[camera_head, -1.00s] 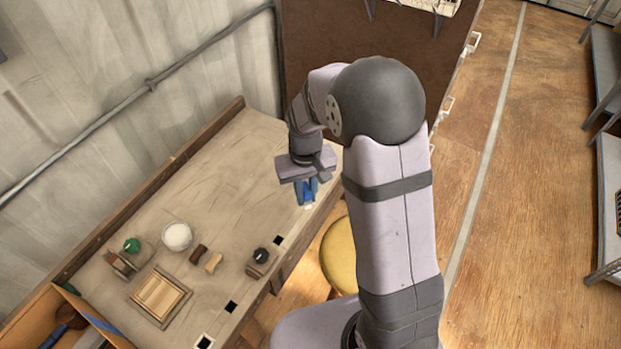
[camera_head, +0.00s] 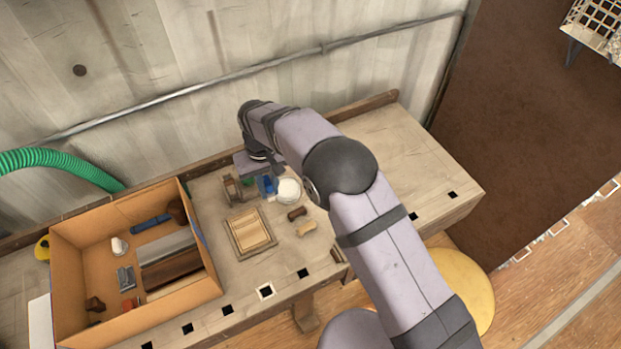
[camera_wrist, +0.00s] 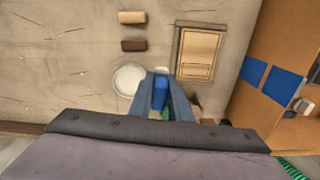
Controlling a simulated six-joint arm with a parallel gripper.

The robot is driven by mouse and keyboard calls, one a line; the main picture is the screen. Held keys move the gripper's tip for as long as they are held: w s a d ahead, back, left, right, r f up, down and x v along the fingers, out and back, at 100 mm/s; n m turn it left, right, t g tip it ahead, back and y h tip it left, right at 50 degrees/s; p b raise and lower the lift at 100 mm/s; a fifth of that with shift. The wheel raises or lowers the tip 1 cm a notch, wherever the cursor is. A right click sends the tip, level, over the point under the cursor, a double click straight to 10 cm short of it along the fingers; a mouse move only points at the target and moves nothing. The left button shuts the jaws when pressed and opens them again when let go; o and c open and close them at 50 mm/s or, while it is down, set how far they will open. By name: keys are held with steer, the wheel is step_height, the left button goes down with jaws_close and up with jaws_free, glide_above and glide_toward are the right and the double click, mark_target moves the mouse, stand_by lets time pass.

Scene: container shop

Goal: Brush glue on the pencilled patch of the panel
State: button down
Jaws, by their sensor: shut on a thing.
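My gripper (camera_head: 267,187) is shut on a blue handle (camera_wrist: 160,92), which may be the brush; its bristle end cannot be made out. It is at the back of the bench, just left of a white round pot (camera_head: 289,190). The pot also shows in the wrist view (camera_wrist: 127,79), beside the fingers. The light wooden panel (camera_head: 252,231) lies flat in a darker frame in front of my gripper, apart from it; it shows in the wrist view too (camera_wrist: 199,52). I cannot make out the pencilled patch.
A dark brown block (camera_head: 297,213) and a tan block (camera_head: 306,229) lie right of the panel. A small wooden stand (camera_head: 231,188) is left of my gripper. An open cardboard box (camera_head: 120,215) of assorted things is at left. The bench's right end (camera_head: 420,170) is clear.

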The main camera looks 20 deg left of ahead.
steer(key=s+a+n, duration=0.1)
steer(key=s+a, duration=0.2)
steer(key=a, duration=0.1)
steer(key=shift+s+a+f+b, duration=0.1)
steer(key=shift+f+b, duration=1.15)
steer(key=shift+f, duration=0.85)
steer(key=shift+s+a+f+b, duration=0.1)
steer(key=shift+f+b, duration=1.1)
steer(key=shift+f, duration=0.9)
steer(key=shift+s+a+f, duration=0.15)
steer(key=shift+s+a, duration=2.45)
steer(key=w+d, duration=0.5)
steer(key=shift+w+d+r+p, duration=0.1)
steer(key=shift+w+r+p, duration=0.1)
steer(key=shift+r+p, duration=0.75)
step_height(320, 180, up, 6)
steer(key=p, duration=0.3)
steer(key=shift+r, duration=0.15)
